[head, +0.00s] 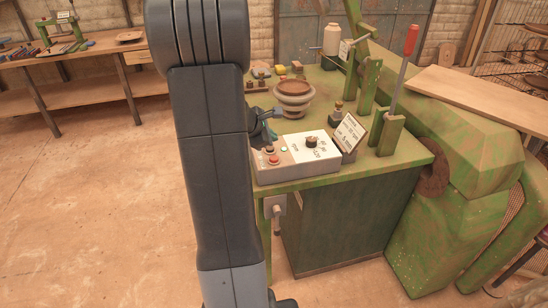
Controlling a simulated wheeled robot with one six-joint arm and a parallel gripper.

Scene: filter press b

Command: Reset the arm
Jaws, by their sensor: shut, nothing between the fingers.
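My own dark grey arm stands upright across the left middle of the head view, from the bottom edge up past the top. A small dark blue-grey piece (259,126) shows at the arm's right edge, above the bench top. I cannot tell what it belongs to.
Right of the arm is a green bench (350,215) with a control box (310,150), a label card (349,133), a bowl (294,100) and a red-handled lever (405,70). Green machinery (460,140) is far right. A wooden table (90,55) is back left; left floor is clear.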

